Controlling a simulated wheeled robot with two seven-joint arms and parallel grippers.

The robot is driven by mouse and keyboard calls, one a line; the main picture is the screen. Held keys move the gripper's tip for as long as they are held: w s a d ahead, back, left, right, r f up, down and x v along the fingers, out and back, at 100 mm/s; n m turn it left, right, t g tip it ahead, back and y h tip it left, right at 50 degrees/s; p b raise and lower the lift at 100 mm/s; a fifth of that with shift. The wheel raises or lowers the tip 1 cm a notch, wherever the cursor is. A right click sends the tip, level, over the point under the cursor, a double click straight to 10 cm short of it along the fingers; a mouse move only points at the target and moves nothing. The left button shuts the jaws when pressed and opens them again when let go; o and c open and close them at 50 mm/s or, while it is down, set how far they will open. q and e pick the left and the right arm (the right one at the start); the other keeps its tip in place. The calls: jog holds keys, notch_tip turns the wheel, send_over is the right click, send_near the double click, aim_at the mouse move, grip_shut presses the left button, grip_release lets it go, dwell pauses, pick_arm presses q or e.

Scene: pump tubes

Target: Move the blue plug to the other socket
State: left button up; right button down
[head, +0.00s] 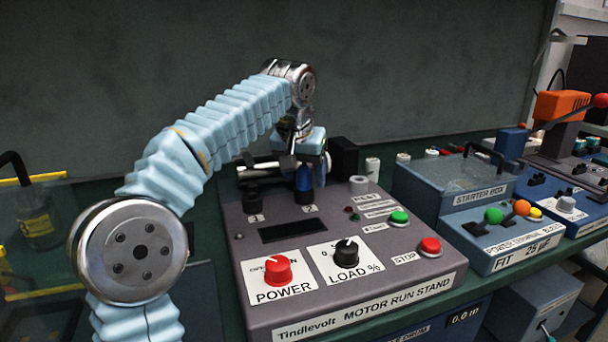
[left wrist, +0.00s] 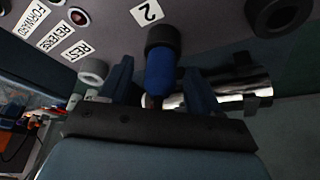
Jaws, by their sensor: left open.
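The blue plug (head: 304,178) stands in the black socket (head: 304,197) by the label 2 on the motor run stand. The left wrist view shows the blue plug (left wrist: 162,72) with its end in the dark collar of that socket (left wrist: 163,36). My left gripper (head: 305,165) is above the stand, over the plug. Its two fingers (left wrist: 160,85) are open, one on each side of the plug, with gaps visible. The other black socket (head: 252,201), by the label 1, looks empty; it also shows in the left wrist view (left wrist: 280,12). My right gripper is out of view.
The motor run stand (head: 350,300) carries a red POWER knob (head: 277,269), a black LOAD knob (head: 346,251), a green button (head: 399,217) and a red STOP button (head: 430,246). A metal cylinder lies behind the sockets. The starter box (head: 455,185) stands to the right.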

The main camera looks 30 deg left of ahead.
aim_at(304, 166)
pick_arm(q)
grip_shut()
dwell(0.7)
jog(key=shift+r+p, duration=0.35)
jog(key=shift+r, duration=0.05)
jog(key=shift+r, duration=0.2)
jog(key=shift+r, duration=0.1)
dwell(0.4)
jog(key=shift+r, duration=2.05)
